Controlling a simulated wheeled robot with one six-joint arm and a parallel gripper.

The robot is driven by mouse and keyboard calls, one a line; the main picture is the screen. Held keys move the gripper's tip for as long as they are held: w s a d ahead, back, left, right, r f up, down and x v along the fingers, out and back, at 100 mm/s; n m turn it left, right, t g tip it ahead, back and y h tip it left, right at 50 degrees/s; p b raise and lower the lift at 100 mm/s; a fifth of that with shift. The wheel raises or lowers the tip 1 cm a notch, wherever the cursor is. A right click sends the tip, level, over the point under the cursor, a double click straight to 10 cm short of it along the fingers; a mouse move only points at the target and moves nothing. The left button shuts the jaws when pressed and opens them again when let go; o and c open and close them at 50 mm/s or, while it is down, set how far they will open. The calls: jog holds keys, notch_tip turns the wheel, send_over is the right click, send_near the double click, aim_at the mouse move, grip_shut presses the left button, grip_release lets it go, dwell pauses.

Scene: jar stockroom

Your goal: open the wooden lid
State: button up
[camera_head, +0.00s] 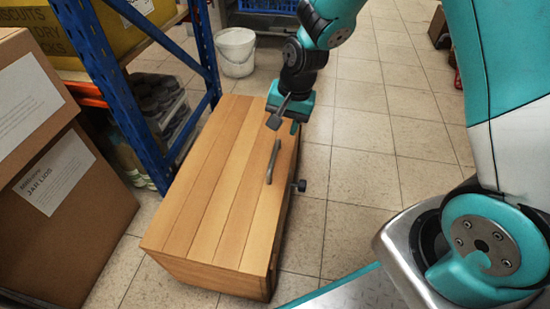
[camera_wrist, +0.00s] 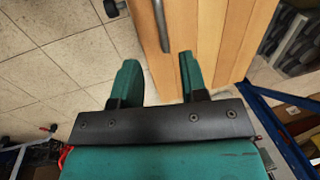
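The wooden lid (camera_head: 205,205) lies flat and closed on a wooden chest (camera_head: 215,278) on the floor. A grey bar handle (camera_head: 273,161) stands on the lid near its right edge. My gripper (camera_head: 284,118) is above the far right part of the lid, beyond the handle's far end. In the wrist view my gripper (camera_wrist: 159,60) is open and empty. There, the handle (camera_wrist: 160,20) runs up from just ahead of the gap between the fingers, over the lid planks (camera_wrist: 212,35). I cannot tell whether a finger touches the lid.
A dark knob (camera_head: 300,186) sticks out from the chest's right side. A blue shelf rack (camera_head: 120,100) and cardboard boxes (camera_head: 65,190) stand close on the left. A white bucket (camera_head: 236,52) is behind. Tiled floor (camera_head: 365,140) is clear on the right.

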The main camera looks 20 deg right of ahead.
aim_at(274, 155)
jog(key=f+b, duration=0.1)
jog(key=f, duration=0.2)
jog(key=a+f+b, duration=0.1)
jog(key=f+b, duration=0.1)
jog(key=f, duration=0.2)
jog(key=w+f+b, duration=0.1)
jog(key=f, duration=0.2)
jog(key=shift+w+a+f+b, duration=0.1)
jog(key=shift+a+f+b, duration=0.3)
grip_shut()
